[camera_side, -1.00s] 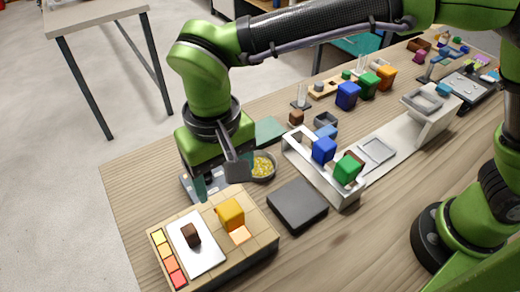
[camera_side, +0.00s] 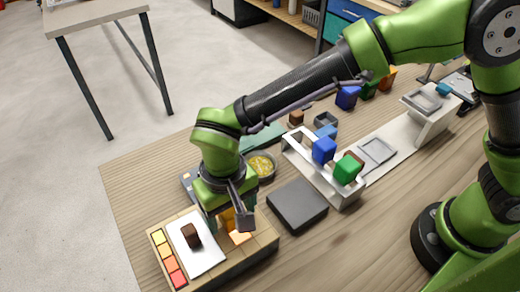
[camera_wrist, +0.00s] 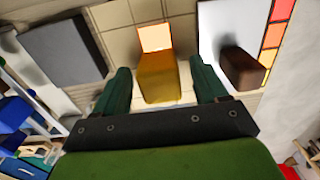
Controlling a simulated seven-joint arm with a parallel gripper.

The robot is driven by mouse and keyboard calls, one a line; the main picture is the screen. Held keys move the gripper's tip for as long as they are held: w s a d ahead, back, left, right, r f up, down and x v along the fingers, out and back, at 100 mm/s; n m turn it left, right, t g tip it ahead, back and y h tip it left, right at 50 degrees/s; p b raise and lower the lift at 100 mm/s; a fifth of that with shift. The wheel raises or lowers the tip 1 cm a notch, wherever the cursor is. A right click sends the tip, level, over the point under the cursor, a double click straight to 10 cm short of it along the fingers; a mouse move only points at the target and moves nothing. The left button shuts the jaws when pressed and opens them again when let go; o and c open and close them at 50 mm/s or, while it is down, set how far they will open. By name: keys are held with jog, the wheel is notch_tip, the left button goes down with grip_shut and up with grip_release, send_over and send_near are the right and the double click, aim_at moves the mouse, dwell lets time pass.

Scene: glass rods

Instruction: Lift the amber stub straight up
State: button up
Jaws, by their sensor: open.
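The amber stub (camera_wrist: 158,80) stands upright on the tan tiled block (camera_wrist: 118,44). In the wrist view it sits between the two green fingers of my gripper (camera_wrist: 160,88), with a gap on each side. My gripper is open around the stub and low over the block. In the side view my gripper (camera_side: 230,218) hides much of the amber stub (camera_side: 227,221), and only part of its amber face shows.
A dark brown cube (camera_side: 191,235) stands on a white plate (camera_side: 208,258) left of the stub. A strip of yellow-to-red squares (camera_side: 167,257) lies along the block's left side. A dark grey pad (camera_side: 297,205) lies to the right. A bowl of yellow bits (camera_side: 261,166) stands behind.

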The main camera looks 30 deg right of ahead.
jog(key=shift+c, duration=0.3)
jog(key=c, duration=1)
jog(key=shift+r, duration=0.1)
jog(key=shift+r, duration=0.4)
jog(key=r, duration=0.3)
jog(key=shift+s+d, duration=0.25)
jog(key=shift+d, duration=0.05)
jog(key=s+d, duration=0.3)
jog(key=d, duration=0.1)
jog(key=s+d, duration=0.3)
jog(key=d, duration=0.1)
jog(key=s+d+r, duration=0.1)
jog(key=s+d, duration=0.2)
jog(key=d, duration=0.1)
jog(key=shift+s, duration=0.25)
jog(key=shift+r, duration=0.1)
